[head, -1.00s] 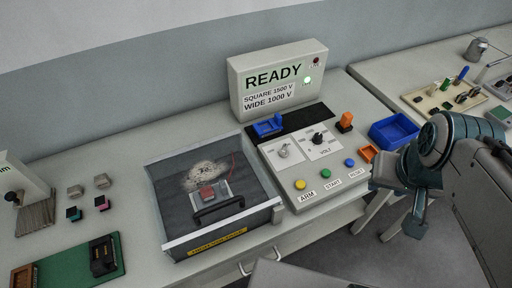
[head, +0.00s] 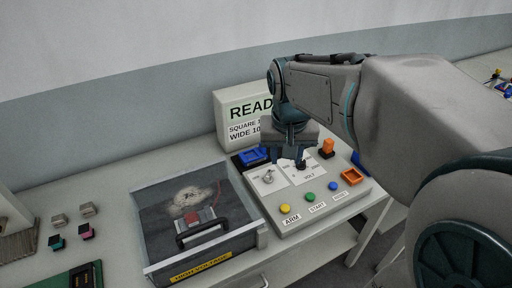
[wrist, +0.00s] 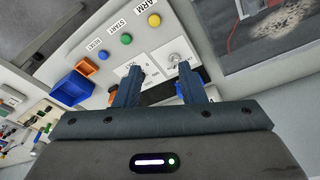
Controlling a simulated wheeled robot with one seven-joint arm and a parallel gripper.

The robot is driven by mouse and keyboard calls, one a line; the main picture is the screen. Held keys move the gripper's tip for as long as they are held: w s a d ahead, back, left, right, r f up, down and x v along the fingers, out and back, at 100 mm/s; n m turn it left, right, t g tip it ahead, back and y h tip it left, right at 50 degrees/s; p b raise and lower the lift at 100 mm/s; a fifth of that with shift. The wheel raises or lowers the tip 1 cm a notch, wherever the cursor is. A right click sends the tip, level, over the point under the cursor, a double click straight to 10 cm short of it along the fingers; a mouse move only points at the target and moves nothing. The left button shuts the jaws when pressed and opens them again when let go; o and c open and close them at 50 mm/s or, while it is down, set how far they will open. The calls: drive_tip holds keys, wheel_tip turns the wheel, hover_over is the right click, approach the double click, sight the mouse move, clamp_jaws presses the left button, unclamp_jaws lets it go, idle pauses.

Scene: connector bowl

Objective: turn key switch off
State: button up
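The key switch (head: 267,179) is a small silver-grey knob on a white plate on the left of the control panel. In the wrist view the key switch (wrist: 175,59) shows just beyond the tip of the right-hand finger. My gripper (head: 290,161) is over the panel, near the black VOLT knob (head: 301,167) and to the right of the key switch. In the wrist view my gripper (wrist: 160,67) has its fingers apart with nothing between them. I cannot tell the key's exact angle.
Yellow ARM (head: 285,209), green START (head: 310,197) and blue RESET (head: 333,186) buttons line the panel's front. A READY display box (head: 228,103) stands behind, partly hidden by my arm. A clear-lidded high-voltage box (head: 150,205) is at left. An orange tray (head: 352,177) is at right.

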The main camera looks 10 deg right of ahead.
sight(269, 173)
drive_tip(key=w+f+m+g+b, duration=0.15)
drive_tip(key=w+f, duration=0.25)
drive_tip(key=w, duration=0.4)
drive_tip(key=w+f+m+g+b, duration=0.1)
drive_tip(key=w+f+m+b, duration=0.1)
drive_tip(key=w+f, duration=0.5)
drive_tip(key=shift+y, duration=0.4)
drive_tip(key=f, duration=0.4)
drive_tip(key=w+f, duration=0.1)
drive_tip(key=f, duration=0.2)
drive_tip(key=f+p, duration=0.1)
drive_tip(key=f, duration=0.3)
drive_tip(key=shift+w+d+f, duration=0.15)
drive_tip(key=shift+w+f, duration=0.15)
drive_tip(key=shift+w, duration=0.1)
clamp_jaws()
